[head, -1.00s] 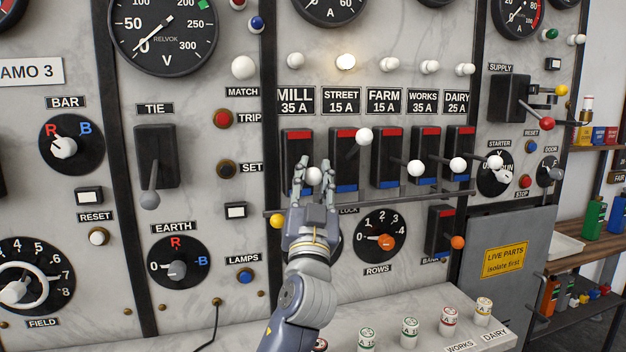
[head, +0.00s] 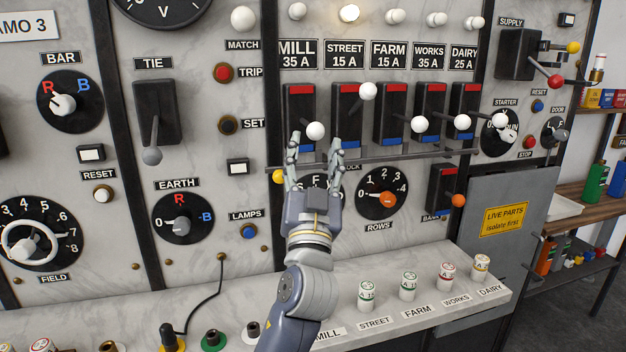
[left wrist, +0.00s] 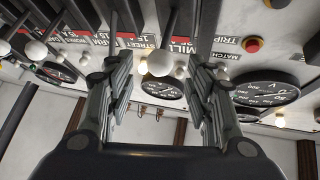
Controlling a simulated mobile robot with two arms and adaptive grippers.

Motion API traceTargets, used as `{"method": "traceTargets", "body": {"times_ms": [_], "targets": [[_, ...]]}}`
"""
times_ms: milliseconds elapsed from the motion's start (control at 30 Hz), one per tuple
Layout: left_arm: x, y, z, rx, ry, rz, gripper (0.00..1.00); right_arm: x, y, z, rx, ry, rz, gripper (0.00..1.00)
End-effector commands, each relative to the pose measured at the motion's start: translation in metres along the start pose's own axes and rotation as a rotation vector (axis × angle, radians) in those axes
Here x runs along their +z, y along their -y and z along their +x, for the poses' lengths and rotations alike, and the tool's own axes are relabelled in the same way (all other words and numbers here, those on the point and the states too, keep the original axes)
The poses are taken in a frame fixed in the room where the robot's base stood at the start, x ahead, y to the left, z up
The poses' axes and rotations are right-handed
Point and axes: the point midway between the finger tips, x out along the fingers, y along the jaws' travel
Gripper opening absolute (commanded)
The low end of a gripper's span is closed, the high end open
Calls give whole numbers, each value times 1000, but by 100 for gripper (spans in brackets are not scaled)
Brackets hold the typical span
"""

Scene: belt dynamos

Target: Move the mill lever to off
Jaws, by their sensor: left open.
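The mill lever's white knob (head: 315,131) hangs low in front of the black mill switch (head: 299,107), under the MILL 35 A label. It sits about level with the farm and works knobs; the street knob (head: 368,91) is higher. The mill lamp (head: 297,11) is unlit. My left gripper (head: 315,148) is open, its fingertips just below the mill knob. In the left wrist view the knob (left wrist: 160,62) shows beyond the gap between the two fingers, apparently untouched. My fingers partly hide the switch's lower end. My right gripper is not in view.
The farm (head: 418,125), works (head: 462,122) and dairy (head: 500,120) knobs stand close to the right. A horizontal rail (head: 405,160) with a yellow end knob (head: 279,176) runs below the switches. The street lamp (head: 349,13) is lit. Several fuses stand on the ledge (head: 440,290).

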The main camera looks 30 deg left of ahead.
Motion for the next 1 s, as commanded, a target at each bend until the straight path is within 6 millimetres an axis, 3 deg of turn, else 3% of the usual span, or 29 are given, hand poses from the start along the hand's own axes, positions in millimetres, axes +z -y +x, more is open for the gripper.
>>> {"method": "traceTargets", "body": {"times_ms": [200,400,1000], "targets": [[1,0,-40,1,4,-3,49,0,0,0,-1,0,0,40],[0,0,-59,1,2,-1,49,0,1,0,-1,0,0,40],[-1,0,-64,0,-1,0,49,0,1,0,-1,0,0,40]]}}
